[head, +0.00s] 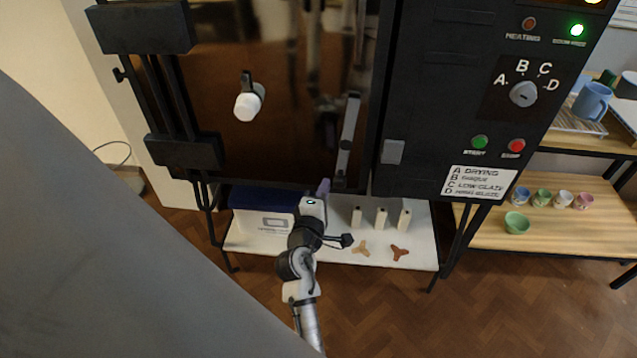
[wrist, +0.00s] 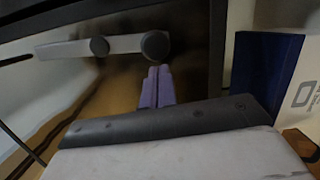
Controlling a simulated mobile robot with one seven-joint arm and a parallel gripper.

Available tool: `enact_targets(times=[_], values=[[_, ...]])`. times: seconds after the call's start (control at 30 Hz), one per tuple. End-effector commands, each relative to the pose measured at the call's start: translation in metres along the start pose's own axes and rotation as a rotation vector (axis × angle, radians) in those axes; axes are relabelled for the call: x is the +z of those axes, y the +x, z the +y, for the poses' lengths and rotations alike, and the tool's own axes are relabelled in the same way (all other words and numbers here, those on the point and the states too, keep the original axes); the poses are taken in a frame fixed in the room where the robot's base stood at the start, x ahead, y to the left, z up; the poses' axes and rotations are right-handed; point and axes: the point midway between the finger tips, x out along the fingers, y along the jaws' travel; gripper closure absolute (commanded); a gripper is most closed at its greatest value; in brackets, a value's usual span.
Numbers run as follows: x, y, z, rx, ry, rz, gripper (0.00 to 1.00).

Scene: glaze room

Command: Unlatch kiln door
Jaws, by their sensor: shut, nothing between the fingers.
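The dark glossy kiln door (head: 290,140) has a white knob (head: 248,105) on a dark mount at its left. I see no clear gap at its right edge. A flat grey latch bar (head: 350,122) with dark round pieces stands nearly upright near that edge, apart from a grey block (head: 392,152) on the frame. The bar also shows in the wrist view (wrist: 75,48). My gripper (head: 324,186) is shut and empty below the bar's lower end. In the wrist view its purple fingers (wrist: 158,72) point at the bar's round end piece; I cannot tell whether they touch.
A white shelf (head: 345,253) under the kiln holds a blue-and-white box (head: 265,212), several pale posts (head: 381,218) and two three-armed pieces (head: 399,252). The control panel (head: 480,100) is right of the door. A wooden rack (head: 560,225) with cups stands at the right.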

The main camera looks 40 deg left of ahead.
Motion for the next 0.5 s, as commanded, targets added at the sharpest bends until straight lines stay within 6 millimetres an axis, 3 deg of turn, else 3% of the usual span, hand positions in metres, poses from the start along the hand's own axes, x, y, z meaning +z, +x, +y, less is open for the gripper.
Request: enact_targets(times=[0.5], values=[[0.005,0.0008,-0.0029,0.009,-0.054,-0.001,1.0]])
